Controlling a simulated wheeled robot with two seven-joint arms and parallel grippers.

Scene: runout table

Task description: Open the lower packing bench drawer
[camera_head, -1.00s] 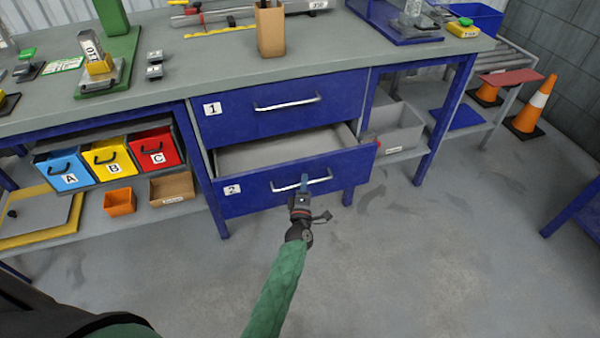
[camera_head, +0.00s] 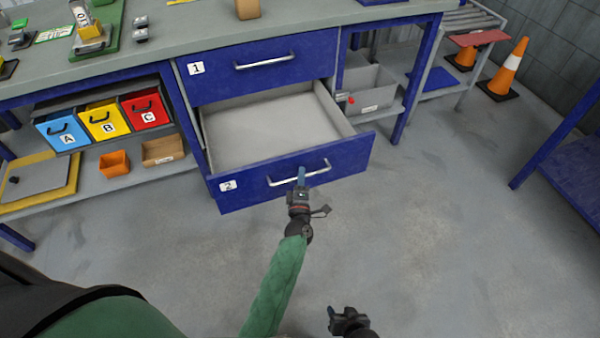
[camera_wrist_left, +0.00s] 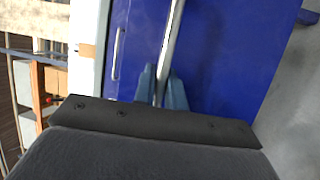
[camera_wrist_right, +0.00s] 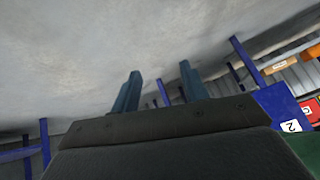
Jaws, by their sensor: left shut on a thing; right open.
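The lower drawer (camera_head: 340,168), blue with a "2" label, stands pulled well out of the packing bench, and its grey inside is bare. Its silver handle (camera_head: 284,181) runs across the front. My left gripper (camera_head: 301,178) is shut on this handle. In the left wrist view the two blue-grey fingers (camera_wrist_left: 161,90) sit on either side of the handle bar (camera_wrist_left: 172,35). My right gripper (camera_head: 346,318) is low in the head view, away from the drawer. In the right wrist view its fingers (camera_wrist_right: 160,90) are apart with nothing between them.
The upper drawer (camera_head: 215,80), labelled "1", is closed. Blue, yellow and red bins (camera_head: 105,118) and an orange box (camera_head: 114,163) sit on the shelf at left. A grey bin (camera_head: 372,100) stands right of the drawers. Traffic cones (camera_head: 505,72) stand farther right. The floor (camera_head: 430,220) in front is clear.

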